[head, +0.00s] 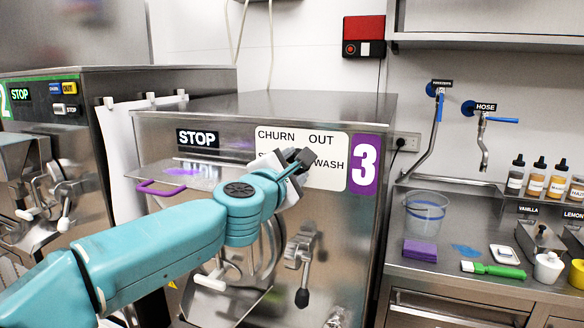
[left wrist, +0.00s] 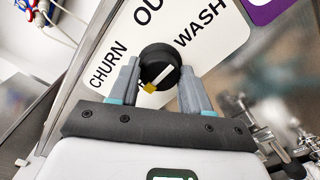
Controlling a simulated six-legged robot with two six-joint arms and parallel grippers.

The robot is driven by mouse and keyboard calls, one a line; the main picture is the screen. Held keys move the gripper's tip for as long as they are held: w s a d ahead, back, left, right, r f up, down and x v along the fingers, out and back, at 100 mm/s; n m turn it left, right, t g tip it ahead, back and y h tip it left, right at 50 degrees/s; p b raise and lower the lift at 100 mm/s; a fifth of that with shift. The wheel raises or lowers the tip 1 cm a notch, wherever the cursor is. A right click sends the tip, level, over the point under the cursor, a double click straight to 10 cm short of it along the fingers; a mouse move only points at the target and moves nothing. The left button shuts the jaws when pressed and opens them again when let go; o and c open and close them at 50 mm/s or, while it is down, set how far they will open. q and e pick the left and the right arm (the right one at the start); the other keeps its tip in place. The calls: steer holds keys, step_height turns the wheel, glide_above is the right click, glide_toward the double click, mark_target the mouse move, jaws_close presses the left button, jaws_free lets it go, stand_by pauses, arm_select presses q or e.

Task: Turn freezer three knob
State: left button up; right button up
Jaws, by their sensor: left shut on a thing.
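Freezer three (head: 265,105) is a steel cabinet with a purple "3" label (head: 364,164) and a white dial plate marked CHURN, OUT and WASH. In the left wrist view its round black knob (left wrist: 158,57) sits on this plate (left wrist: 215,35). A pale bar crosses the knob, running from lower left, by a small yellow square, to upper right. My left gripper (left wrist: 160,84) has one grey finger on each side of the knob and is shut on it. My right gripper is not in view.
A STOP label (head: 198,138) and a purple handle (head: 160,188) are on the freezer front. A lever tap (head: 303,250) juts out below the plate. Another freezer (head: 60,110) stands left. A counter (head: 460,215) at right holds a clear bucket (head: 425,213) and bottles.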

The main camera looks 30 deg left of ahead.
arm_select(q)
steer(key=o, duration=1.1)
steer(key=shift+c, duration=0.2)
steer(key=p+v, duration=0.1)
steer(key=v, duration=1.5)
steer(key=shift+s+d, duration=0.1)
steer(key=shift+d, duration=0.05)
